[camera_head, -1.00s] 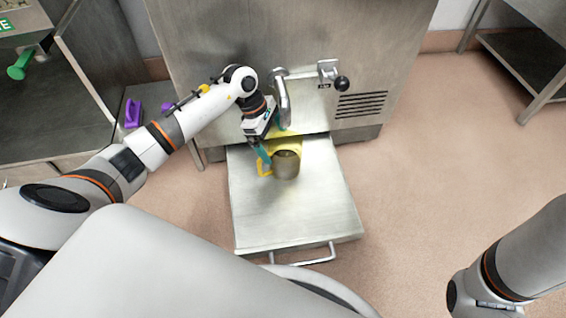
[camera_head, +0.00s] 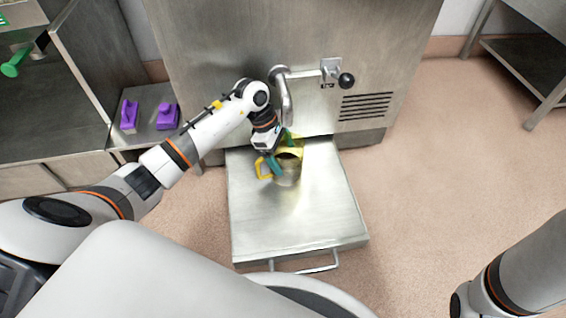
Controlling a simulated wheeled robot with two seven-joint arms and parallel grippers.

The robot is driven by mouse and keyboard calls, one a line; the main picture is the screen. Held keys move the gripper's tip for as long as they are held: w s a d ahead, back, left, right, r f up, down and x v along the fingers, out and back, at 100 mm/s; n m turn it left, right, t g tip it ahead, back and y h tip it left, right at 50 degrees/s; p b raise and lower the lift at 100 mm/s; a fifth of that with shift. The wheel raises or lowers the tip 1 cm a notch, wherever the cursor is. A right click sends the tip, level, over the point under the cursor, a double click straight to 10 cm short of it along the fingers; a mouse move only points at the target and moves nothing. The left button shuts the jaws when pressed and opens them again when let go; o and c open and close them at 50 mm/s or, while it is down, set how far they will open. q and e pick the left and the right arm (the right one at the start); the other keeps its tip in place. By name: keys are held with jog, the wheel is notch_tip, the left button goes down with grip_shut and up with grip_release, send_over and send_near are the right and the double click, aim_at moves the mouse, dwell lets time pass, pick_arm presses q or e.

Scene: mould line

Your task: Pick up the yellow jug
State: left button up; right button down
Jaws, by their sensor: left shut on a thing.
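The yellow jug (camera_head: 289,153) is at the back of the metal drawer-like tray (camera_head: 295,222), below the spout (camera_head: 284,95). Its rim and its handle (camera_head: 262,168), on the left side, look yellow; its front looks metallic and shiny. My left gripper (camera_head: 280,153) reaches in from the left, with its teal fingers at the jug's upper left side. It is shut on the jug; the exact contact is partly hidden. I cannot tell whether the jug touches the tray. My right gripper is out of view; only part of that arm shows at bottom right.
The large metal machine (camera_head: 230,50) stands right behind the tray, with a black-knobbed lever (camera_head: 346,80). Two purple objects lie on a low shelf at left, the nearer one (camera_head: 167,116) beside the other (camera_head: 129,115). The floor (camera_head: 440,160) to the right is clear.

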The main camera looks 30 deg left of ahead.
pick_arm(q)
jog(key=shift+c, duration=0.8)
jog(key=shift+r, duration=0.15)
